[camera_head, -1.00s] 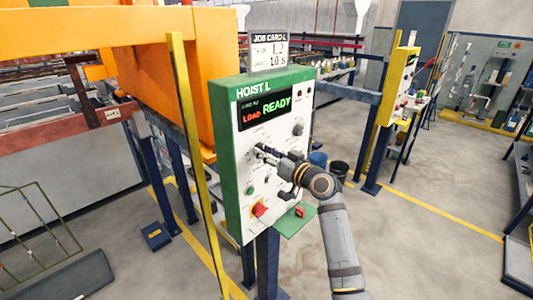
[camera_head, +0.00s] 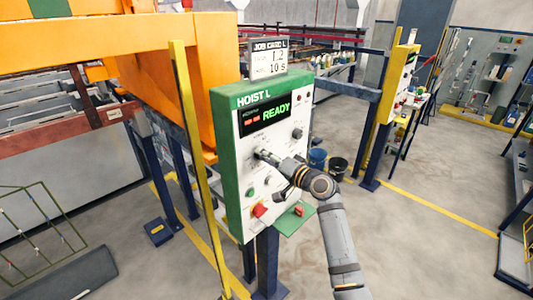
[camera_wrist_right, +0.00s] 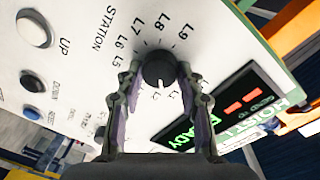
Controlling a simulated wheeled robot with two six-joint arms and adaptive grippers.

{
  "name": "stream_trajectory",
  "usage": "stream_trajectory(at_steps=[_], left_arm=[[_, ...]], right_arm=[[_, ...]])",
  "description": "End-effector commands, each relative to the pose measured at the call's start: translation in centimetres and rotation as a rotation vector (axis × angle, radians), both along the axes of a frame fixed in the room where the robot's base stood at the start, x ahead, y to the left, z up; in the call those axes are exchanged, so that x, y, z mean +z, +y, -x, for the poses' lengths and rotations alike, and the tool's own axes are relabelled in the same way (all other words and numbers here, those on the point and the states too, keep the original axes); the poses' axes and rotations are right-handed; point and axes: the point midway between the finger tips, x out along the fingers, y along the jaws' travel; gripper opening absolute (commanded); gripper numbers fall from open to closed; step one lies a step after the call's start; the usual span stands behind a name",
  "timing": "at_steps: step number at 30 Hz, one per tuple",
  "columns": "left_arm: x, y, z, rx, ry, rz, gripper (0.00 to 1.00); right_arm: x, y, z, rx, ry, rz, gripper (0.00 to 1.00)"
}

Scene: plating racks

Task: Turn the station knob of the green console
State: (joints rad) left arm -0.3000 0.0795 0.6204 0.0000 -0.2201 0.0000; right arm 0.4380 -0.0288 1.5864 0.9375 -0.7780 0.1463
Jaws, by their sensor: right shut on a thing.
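The green console (camera_head: 224,150), labelled HOIST L, has a white front panel with a display (camera_head: 265,114) reading READY in green beside small red marks. Its station knob (camera_wrist_right: 160,68) is round and black, with a STATION scale around it; L5 to L9 are readable in the right wrist view, and other marks are partly covered. My right gripper (camera_head: 261,154) reaches the panel from the right. In the right wrist view its fingers (camera_wrist_right: 160,76) stand on both sides of the knob, shut on it. My left gripper is not in view.
The panel also carries UP and other buttons (camera_wrist_right: 34,30), a black knob (camera_head: 297,133) and a red knob (camera_head: 260,210). A job card (camera_head: 269,57) stands on top. A yellow post (camera_head: 196,160) stands close left. A yellow console (camera_head: 400,82) is farther back.

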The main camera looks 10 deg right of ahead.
Motion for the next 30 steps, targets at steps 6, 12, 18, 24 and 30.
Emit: stream_trajectory(at_steps=[6, 12, 18, 24, 30], left_arm=[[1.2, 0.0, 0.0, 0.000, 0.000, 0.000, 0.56], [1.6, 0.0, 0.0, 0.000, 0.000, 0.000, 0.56], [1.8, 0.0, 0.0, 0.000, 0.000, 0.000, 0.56], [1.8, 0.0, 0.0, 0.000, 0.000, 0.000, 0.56], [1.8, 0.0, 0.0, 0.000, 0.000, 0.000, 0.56]], right_arm=[[0.2, 0.0, 0.0, -0.001, 0.086, -0.108, 0.06], [0.1, 0.0, 0.0, -0.001, 0.135, -0.172, 0.06], [0.0, 0.0, 0.0, 0.000, 0.159, -0.202, 0.06], [0.0, 0.0, 0.0, 0.000, 0.163, -0.208, 0.06], [0.0, 0.0, 0.0, 0.000, 0.163, -0.207, 0.06]])
